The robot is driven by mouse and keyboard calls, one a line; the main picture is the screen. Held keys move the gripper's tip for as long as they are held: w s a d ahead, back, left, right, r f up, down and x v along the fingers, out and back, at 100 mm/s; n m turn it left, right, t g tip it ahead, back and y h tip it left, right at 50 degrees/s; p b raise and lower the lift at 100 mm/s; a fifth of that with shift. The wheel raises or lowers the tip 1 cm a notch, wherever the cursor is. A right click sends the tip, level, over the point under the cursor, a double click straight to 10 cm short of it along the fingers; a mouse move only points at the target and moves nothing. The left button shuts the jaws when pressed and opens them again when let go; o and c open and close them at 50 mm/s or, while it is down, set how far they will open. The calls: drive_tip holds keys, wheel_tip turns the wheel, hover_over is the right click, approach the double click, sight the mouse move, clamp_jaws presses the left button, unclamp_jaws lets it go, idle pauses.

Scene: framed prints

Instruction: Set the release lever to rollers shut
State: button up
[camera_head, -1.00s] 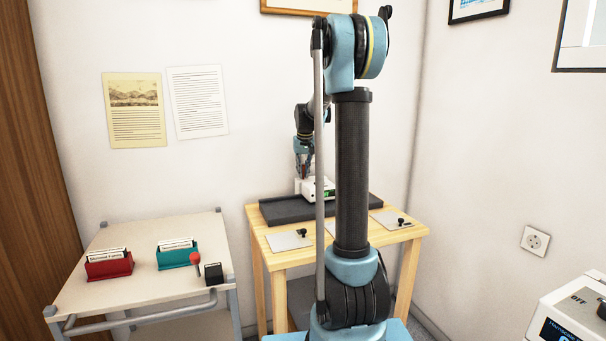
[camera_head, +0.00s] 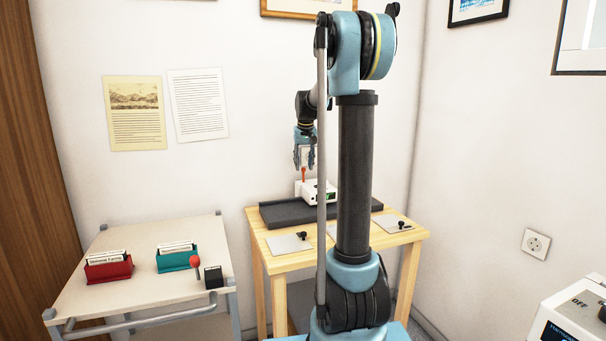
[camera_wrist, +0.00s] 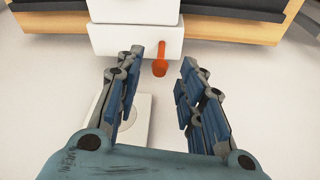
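A small white device (camera_head: 316,192) with a dark-green display sits on the dark mat on the wooden table. An orange-red lever (camera_head: 303,174) stands up at its left side in the head view. In the wrist view, the lever (camera_wrist: 160,58) projects from the white housing (camera_wrist: 130,40), just beyond the fingertips. My gripper (camera_head: 304,166) hangs above the device, fingers downward. In the wrist view, my gripper (camera_wrist: 160,75) is open and empty, with the lever showing between its fingers but apart from them. Any lever markings are too small to read. My arm partly hides the device's surroundings.
The dark mat (camera_head: 278,214) covers the back of the wooden table (camera_head: 280,255). Grey plates with black knobs (camera_head: 290,244) lie along its front. A side cart (camera_head: 150,290) holds red and teal card boxes and a red-knobbed lever. Wall surrounds the table's back.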

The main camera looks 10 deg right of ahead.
drive_tip(key=v, duration=0.6)
drive_tip(key=shift+r, duration=0.25)
drive_tip(key=shift+s, duration=0.15)
